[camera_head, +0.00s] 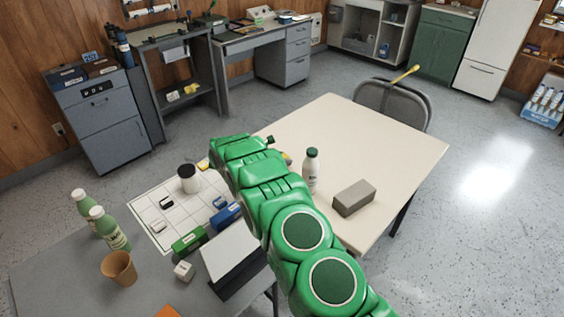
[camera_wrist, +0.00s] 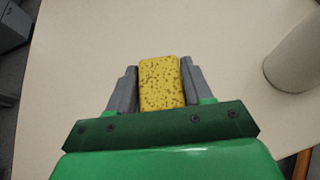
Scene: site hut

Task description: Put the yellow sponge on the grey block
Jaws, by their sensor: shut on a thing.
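The yellow sponge (camera_wrist: 161,84), speckled with dark pores, is between the two grey fingers of my gripper (camera_wrist: 162,80) in the wrist view. My gripper is shut on it, above the cream tabletop. In the head view my green arm hides most of the gripper, and only a small yellow patch shows beside the arm. The grey block (camera_head: 354,198) lies on the cream table (camera_head: 390,150), to the right of the white bottle. Its top is bare. The sponge is apart from the block, which I cannot make out in the wrist view.
A white bottle with a green cap (camera_head: 311,169) stands between my arm and the block. A chair (camera_head: 393,100) is at the table's far side. The grey desk (camera_head: 60,265) holds green bottles, a brown cup (camera_head: 118,267) and small boxes. The far part of the cream table is clear.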

